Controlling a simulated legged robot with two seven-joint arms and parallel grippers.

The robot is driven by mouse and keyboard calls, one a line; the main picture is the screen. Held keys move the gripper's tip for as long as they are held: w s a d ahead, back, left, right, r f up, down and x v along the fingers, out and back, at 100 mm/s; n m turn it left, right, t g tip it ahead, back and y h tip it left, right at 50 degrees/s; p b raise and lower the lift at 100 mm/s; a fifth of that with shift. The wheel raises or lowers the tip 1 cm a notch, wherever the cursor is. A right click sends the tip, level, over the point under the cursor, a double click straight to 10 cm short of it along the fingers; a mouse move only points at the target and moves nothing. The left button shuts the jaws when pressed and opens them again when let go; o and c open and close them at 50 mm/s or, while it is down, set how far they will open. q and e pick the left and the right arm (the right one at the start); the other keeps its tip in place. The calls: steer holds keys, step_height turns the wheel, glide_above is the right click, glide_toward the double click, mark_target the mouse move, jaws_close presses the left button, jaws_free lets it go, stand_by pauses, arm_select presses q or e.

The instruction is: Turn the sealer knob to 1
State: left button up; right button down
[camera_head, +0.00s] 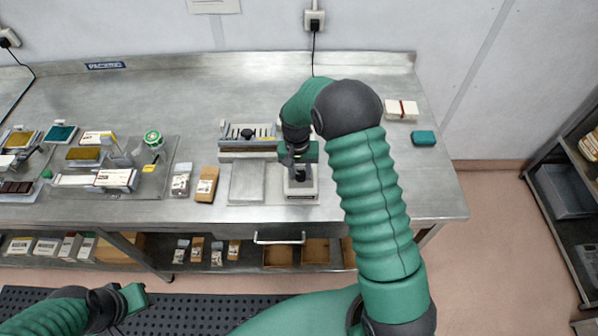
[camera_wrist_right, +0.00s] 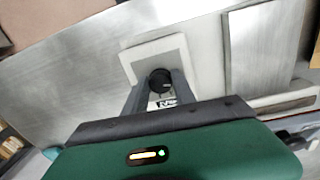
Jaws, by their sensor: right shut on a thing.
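The sealer's black knob (camera_wrist_right: 160,80) sits on a pale square block (camera_wrist_right: 150,48), which also shows in the head view (camera_head: 302,194) at the front of the steel bench. My right gripper (camera_wrist_right: 160,88) points down with its two dark fingers on either side of the knob, shut on it. In the head view my right gripper (camera_head: 299,168) covers most of the knob. A small printed label shows partly between the fingers; the knob's pointer and number marks cannot be read. My left gripper (camera_head: 134,298) is at the lower left, away from the bench; its jaws are unclear.
A flat grey plate (camera_head: 247,182) lies left of the block. A slotted fixture (camera_head: 247,136) stands behind it. Packets (camera_head: 206,185) and a tray of boxes are further left. A white box (camera_head: 401,110) and green block (camera_head: 424,138) lie at right. The bench's back is clear.

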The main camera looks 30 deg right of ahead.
steer(key=n, duration=0.4)
steer(key=shift+w+d+r+n, duration=0.2)
steer(key=shift+w+n, duration=0.1)
steer(key=shift+n, duration=0.1)
stand_by(0.4)
steer(key=c, duration=1.5)
jaws_free()
steer(key=o, duration=0.5)
steer(key=shift+w+f, duration=0.1)
steer(key=shift+f, duration=0.1)
steer(key=shift+c, duration=0.2)
steer(key=shift+f, duration=0.1)
